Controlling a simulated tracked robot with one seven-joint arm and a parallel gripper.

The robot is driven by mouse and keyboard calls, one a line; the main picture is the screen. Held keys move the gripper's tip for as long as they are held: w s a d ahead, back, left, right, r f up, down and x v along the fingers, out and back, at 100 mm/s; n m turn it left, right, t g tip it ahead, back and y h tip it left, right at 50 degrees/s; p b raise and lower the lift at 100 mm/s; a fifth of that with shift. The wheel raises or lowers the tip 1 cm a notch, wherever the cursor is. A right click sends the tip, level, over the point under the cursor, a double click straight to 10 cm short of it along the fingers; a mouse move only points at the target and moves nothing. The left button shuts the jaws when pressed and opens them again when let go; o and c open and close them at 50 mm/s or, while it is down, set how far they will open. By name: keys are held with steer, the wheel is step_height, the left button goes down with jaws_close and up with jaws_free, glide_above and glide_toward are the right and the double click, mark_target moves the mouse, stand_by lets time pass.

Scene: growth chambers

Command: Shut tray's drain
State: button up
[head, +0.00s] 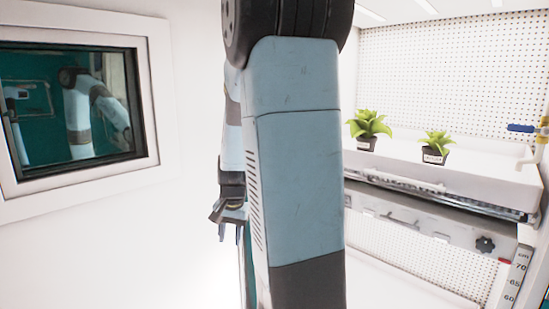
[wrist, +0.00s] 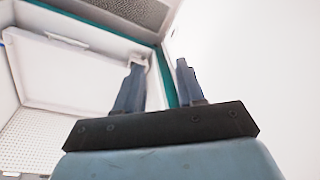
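The white tray (head: 475,182) sits on a shelf in the chamber at the right of the head view. A valve with a blue lever handle (head: 521,128) and a yellow body (head: 543,130) is at the tray's right end, near the right picture edge. The lever lies about level and points left; a white pipe (head: 527,156) shows below it. My gripper (head: 226,212) hangs left of my arm in the head view, partly hidden and well away from the valve. In the wrist view my gripper (wrist: 160,66) has its two fingers apart with nothing between them.
Two potted plants (head: 367,128) (head: 435,147) stand on the tray. Below it are a grey shelf beam with a dark knob (head: 485,244) and a height scale (head: 515,275). A window (head: 75,105) is in the left wall. My arm hides the middle of the head view.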

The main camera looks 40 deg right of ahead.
steer(key=w+d+f+m+g+h, duration=0.2)
steer(key=w+d+f+m+h, duration=0.15)
steer(key=d+f, duration=0.55)
steer(key=w+d+r+m+g+h, duration=0.1)
steer(key=d+r+m+h, duration=0.1)
steer(key=d, duration=0.4)
steer(key=d+r+m+h, duration=0.2)
steer(key=d+h, duration=0.1)
steer(key=d, duration=0.2)
steer(key=w+a+r+t+h, duration=0.1)
steer(key=w+r+h, duration=0.45)
steer(key=r, duration=0.45)
steer(key=w+a+r+t+h, duration=0.2)
steer(key=w+r+h, duration=0.2)
steer(key=w+r, duration=0.4)
steer(key=d+r, duration=0.1)
steer(key=d, duration=1.2)
steer(key=shift+d, duration=0.25)
